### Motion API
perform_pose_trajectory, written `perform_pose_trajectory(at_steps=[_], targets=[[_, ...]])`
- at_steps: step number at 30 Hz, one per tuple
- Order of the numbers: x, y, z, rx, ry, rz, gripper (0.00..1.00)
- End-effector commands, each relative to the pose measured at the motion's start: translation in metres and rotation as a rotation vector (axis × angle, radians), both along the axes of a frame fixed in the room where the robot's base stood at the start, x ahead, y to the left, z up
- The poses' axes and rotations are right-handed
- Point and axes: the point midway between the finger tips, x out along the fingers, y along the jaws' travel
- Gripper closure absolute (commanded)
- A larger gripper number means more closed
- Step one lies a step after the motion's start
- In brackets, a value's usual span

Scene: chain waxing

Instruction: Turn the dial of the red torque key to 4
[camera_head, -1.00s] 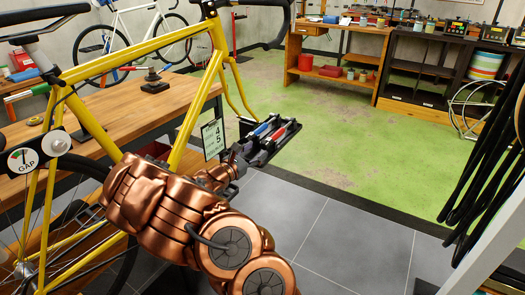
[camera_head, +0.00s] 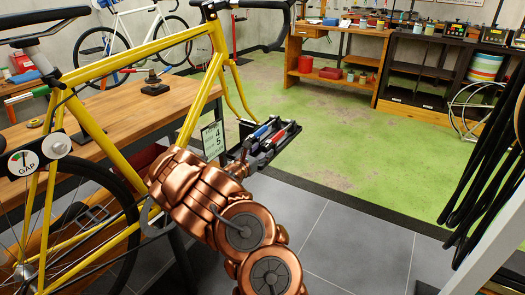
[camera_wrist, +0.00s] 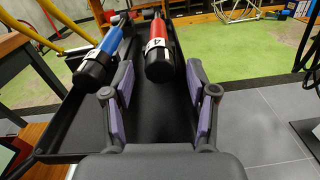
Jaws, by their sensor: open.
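The red torque key (camera_wrist: 157,42) lies in a black tray (camera_wrist: 60,132). It has a white band with a dark mark like a 4 or an arrow, and a black dial end facing me. It also shows small in the head view (camera_head: 279,132). My gripper (camera_wrist: 160,82) is open. Its two purple-padded fingers stand on either side of the key's near end, with gaps visible and nothing held.
A blue key (camera_wrist: 101,53) with a white band lies left of the red one, close to my left finger. A card (camera_head: 213,139) reading 4 and 5 hangs by the tray. The yellow bike (camera_head: 135,50) stands left of my arm.

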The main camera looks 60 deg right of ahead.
Motion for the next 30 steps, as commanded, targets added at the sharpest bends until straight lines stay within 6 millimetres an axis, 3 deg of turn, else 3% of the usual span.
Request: perform_pose_trajectory(at_steps=[12,30], targets=[[0.0003,-0.0068,0.0011,-0.002,-0.001,0.000,0.42],[0.0003,-0.0067,0.0013,-0.003,-0.002,0.000,1.00]])
